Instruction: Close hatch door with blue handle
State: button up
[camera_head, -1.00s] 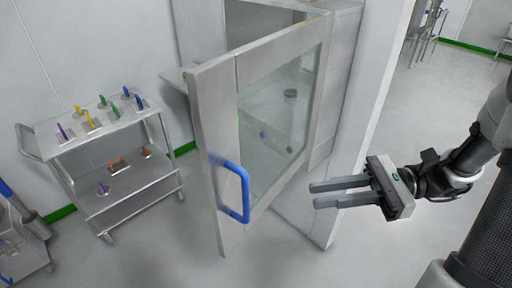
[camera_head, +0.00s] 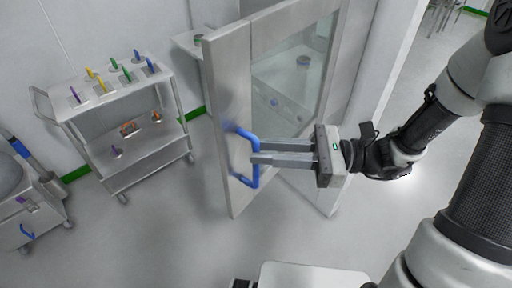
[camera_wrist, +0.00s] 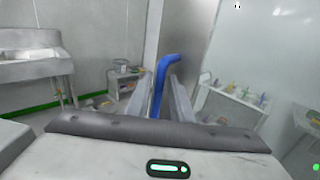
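The hatch door (camera_head: 226,95) stands swung open in the head view, a steel frame with a clear window. Its blue handle (camera_head: 256,173) is a bent bar on the door's left, free side. My gripper (camera_head: 252,155) reaches in from the right, with its fingertips at the handle. In the wrist view, the blue handle (camera_wrist: 160,85) stands between the two fingers of my gripper (camera_wrist: 158,90), which are apart with a gap showing on each side. Whether a finger touches the bar cannot be told.
A steel cart (camera_head: 105,108) with several coloured-handled items stands to the left of the door. Another cart (camera_head: 28,205) is at the far left edge. A white flat-topped object (camera_head: 310,275) shows at the bottom. The floor between cart and door is clear.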

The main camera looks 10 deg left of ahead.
jog(key=shift+s+a, duration=0.1)
jog(key=shift+a, duration=1.05)
grip_shut()
